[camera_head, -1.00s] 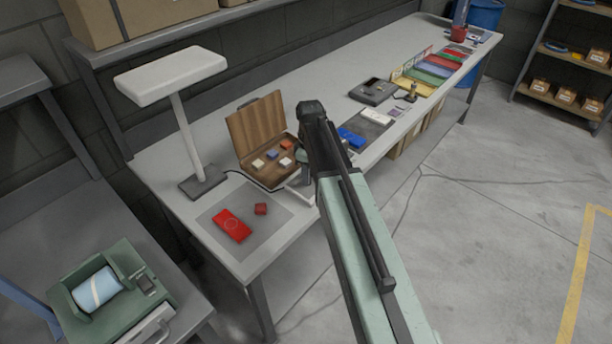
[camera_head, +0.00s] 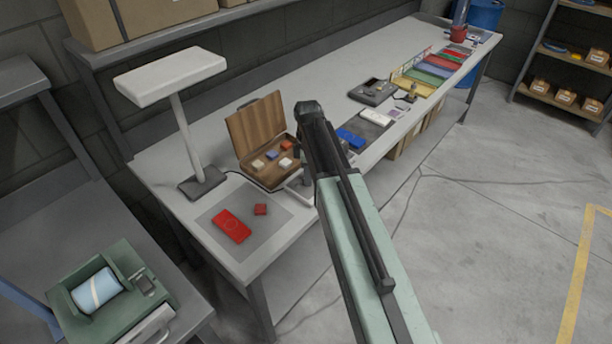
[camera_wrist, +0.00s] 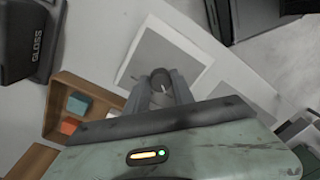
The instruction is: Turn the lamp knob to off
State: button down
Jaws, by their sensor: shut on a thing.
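The lamp (camera_head: 172,76) has a wide white head on a pole above a dark base (camera_head: 202,182); a cord runs from the base toward a pale control plate (camera_head: 298,188) at the bench's front edge. In the wrist view the plate (camera_wrist: 178,56) is white-edged with a grey face. The dark round knob (camera_wrist: 161,78), with a pale pointer line, sits on it. My gripper (camera_wrist: 160,90) has a finger on each side of the knob and is shut on it. In the head view the knob and my fingers are mostly hidden behind my arm.
An open wooden case (camera_head: 262,140) with small coloured blocks stands just left of the plate; it shows at left in the wrist view (camera_wrist: 58,92). A red box (camera_head: 231,226) lies on a grey mat (camera_head: 262,236). Blue and white items lie right of my arm.

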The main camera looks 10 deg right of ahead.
jog(key=shift+s+a, duration=0.15)
jog(key=shift+a, duration=0.05)
jog(key=c, duration=1.1)
grip_release()
jog(key=shift+r, duration=0.1)
jog(key=shift+d+r+p, duration=0.1)
jog(key=shift+r+p, duration=0.2)
jog(key=shift+p, duration=0.15)
jog(key=r+p, duration=0.7)
jog(key=shift+w+r, duration=0.1)
jog(key=shift+w, duration=0.15)
